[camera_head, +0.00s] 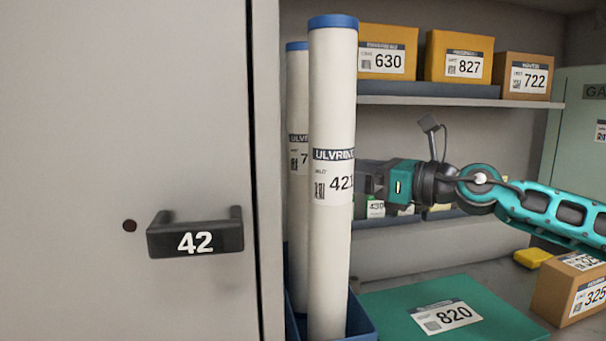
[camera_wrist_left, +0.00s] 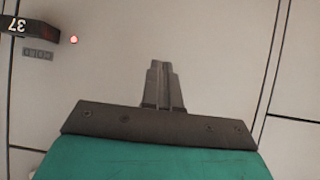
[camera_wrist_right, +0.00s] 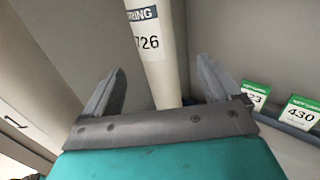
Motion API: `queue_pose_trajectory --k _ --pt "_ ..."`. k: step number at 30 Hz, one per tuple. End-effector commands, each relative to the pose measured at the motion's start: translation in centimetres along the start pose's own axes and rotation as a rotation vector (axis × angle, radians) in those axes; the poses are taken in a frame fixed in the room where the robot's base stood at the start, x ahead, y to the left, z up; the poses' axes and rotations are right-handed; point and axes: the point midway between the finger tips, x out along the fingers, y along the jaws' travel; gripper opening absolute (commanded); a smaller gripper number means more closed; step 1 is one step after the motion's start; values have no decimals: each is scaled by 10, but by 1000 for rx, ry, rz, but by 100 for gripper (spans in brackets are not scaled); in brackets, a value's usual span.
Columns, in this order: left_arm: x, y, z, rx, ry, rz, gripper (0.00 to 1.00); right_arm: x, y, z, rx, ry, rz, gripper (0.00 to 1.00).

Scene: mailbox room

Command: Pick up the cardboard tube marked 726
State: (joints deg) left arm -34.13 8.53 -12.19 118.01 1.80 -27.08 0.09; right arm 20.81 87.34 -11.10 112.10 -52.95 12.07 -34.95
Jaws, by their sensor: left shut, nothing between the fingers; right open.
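The tube marked 726 (camera_wrist_right: 152,45) is white and stands upright in the right wrist view, between the spread fingers of my open right gripper (camera_wrist_right: 160,75). The fingers do not visibly touch it. In the head view the rear tube (camera_head: 298,210), with a label starting in 7, stands mostly hidden behind a front tube marked 421 (camera_head: 330,250). Both have blue caps. My right gripper (camera_head: 372,182) comes in from the right there, its fingertips hidden behind the front tube. My left gripper (camera_wrist_left: 161,70) is shut and empty, facing closed locker doors.
The tubes stand in a blue bin (camera_head: 362,322). A grey door with handle 42 (camera_head: 195,236) is at left. Yellow and brown boxes (camera_head: 460,56) sit on the upper shelf. A green parcel marked 820 (camera_head: 400,305) and a box marked 325 (camera_head: 560,290) lie below.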

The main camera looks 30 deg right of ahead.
Motion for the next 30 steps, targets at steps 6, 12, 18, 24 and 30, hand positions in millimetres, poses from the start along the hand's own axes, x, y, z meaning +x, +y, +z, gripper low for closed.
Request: queue_pose_trajectory --k 6,12,18,24,30 --pt "-22 0 -33 6 3 1 0 14 4 8 1 -1 7 90" --pt "-34 -1 -52 12 21 -5 0 32 4 7 1 -4 7 90" --pt "-34 -8 -40 14 1 -22 0 43 5 2 -2 0 9 90" --pt "-42 -11 -44 11 -5 -34 0 57 5 7 -1 -2 10 90" --pt "-46 -14 -48 9 2 -46 0 84 5 6 0 -1 10 90"
